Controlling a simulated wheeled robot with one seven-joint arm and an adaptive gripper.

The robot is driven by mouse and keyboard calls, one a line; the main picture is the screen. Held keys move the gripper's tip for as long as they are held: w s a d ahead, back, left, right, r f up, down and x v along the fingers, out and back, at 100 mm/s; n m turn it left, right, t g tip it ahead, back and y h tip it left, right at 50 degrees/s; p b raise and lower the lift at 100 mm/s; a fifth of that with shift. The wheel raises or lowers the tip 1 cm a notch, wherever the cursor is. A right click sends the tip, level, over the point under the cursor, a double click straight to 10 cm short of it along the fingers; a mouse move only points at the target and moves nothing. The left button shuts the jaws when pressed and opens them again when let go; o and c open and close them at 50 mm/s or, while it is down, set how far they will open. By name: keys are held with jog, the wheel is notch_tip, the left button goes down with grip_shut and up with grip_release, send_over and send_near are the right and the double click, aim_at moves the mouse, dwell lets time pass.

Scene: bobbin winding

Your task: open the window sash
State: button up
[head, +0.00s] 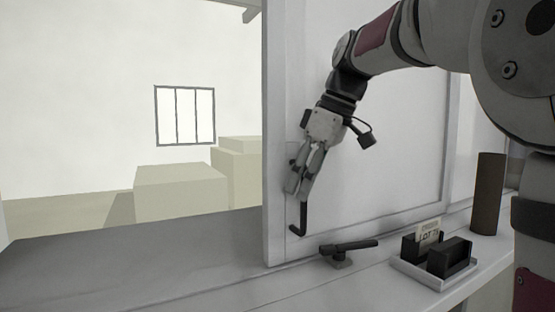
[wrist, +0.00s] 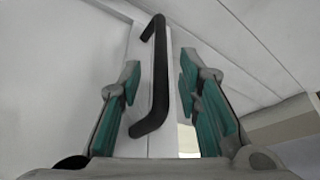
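The window sash (head: 385,205) is a pale framed panel. To its left is an open gap showing a room beyond. A black bar handle (head: 300,218) stands upright on the sash's left stile, and it also shows in the wrist view (wrist: 160,92). My gripper (head: 296,192) is at the handle and hides its upper part in the head view. In the wrist view my gripper (wrist: 159,76) has its teal-padded fingers apart, one on each side of the handle. Gaps show between the pads and the bar. A black lever latch (head: 346,247) lies on the sill by the sash's lower edge.
On the sill (head: 365,293) to the right stand a pale tray (head: 428,284) with black blocks and a lot card (head: 428,232), and a brown cylinder (head: 487,195). Through the gap are pale boxes (head: 180,192) and a barred window (head: 185,115). The sill at left is clear.

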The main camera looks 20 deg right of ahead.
jog(key=v, duration=1.1)
jog(key=shift+s+r, duration=0.15)
jog(key=s+a+f+m+h+p, duration=0.1)
jog(key=s+a+f+m+p, duration=0.1)
jog(key=s+a+f, duration=0.2)
jog(key=s+a+f+m+t+h+p, duration=0.1)
jog(key=s+a+f+m+p, duration=0.1)
jog(key=s+f, duration=0.8)
jog(key=s+a+f+m+t+p, duration=0.1)
jog(key=s+a+f+m, duration=0.2)
jog(key=s+a+f, duration=0.2)
jog(key=s+f, duration=0.2)
jog(key=s, duration=0.2)
jog(key=shift+s+a+h+p, duration=0.15)
jog(key=shift+a+h+p, duration=0.15)
jog(key=shift+h+p, duration=0.1)
